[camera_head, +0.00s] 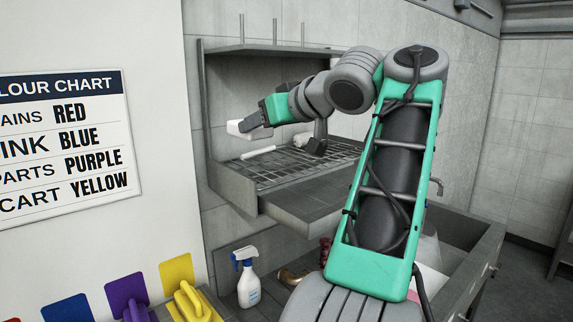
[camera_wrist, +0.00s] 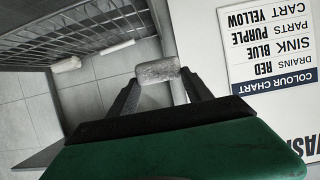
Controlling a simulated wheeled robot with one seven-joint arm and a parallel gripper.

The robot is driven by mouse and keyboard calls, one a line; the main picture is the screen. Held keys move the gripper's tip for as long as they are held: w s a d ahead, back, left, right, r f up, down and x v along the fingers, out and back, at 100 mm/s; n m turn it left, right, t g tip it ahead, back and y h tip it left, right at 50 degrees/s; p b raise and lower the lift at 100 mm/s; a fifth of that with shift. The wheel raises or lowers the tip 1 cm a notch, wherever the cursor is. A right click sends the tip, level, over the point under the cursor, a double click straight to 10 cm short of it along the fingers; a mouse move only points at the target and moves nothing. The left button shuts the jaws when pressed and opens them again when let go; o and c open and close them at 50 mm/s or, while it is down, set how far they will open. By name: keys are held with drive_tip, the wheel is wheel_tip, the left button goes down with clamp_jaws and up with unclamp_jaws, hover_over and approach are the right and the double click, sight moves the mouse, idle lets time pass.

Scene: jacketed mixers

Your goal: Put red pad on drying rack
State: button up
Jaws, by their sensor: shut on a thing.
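My gripper (camera_head: 246,131) is at the left front of the drying rack (camera_head: 262,170), above its wire shelf. It is shut on a pale whitish block (camera_head: 236,128), which also shows between the fingers in the wrist view (camera_wrist: 157,70). The block looks pale, not red. The rack's wires also show in the wrist view (camera_wrist: 80,25). A sliver of red (camera_head: 12,320) shows at the bottom left corner of the head view; whether it is the red pad, I cannot tell.
A white roll (camera_head: 258,152) and another pale item (camera_head: 302,140) lie on the rack. Blue (camera_head: 66,308), purple (camera_head: 127,296) and yellow (camera_head: 178,275) boards stand at lower left, with a yellow-handled tool (camera_head: 193,303). A spray bottle (camera_head: 248,280) stands beneath the rack. A colour chart (camera_head: 65,145) hangs left.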

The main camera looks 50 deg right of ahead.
drive_tip(key=w+d+f, duration=0.2)
drive_tip(key=d, duration=0.2)
drive_tip(key=b, duration=0.1)
hover_over(281, 177)
drive_tip(key=f, duration=0.5)
drive_tip(key=shift+s+a+f, duration=0.1)
drive_tip(key=shift+a+f, duration=0.15)
drive_tip(key=shift+f, duration=0.1)
drive_tip(key=f, duration=0.1)
drive_tip(key=d+f+b, duration=0.1)
drive_tip(key=f, duration=0.1)
drive_tip(key=shift+w+f, duration=0.2)
drive_tip(key=shift+a+f, duration=0.15)
drive_tip(key=shift+a, duration=0.1)
drive_tip(key=shift+f+b, duration=0.2)
drive_tip(key=shift+b, duration=0.15)
drive_tip(key=o, duration=1.5)
drive_tip(key=shift+c, duration=0.2)
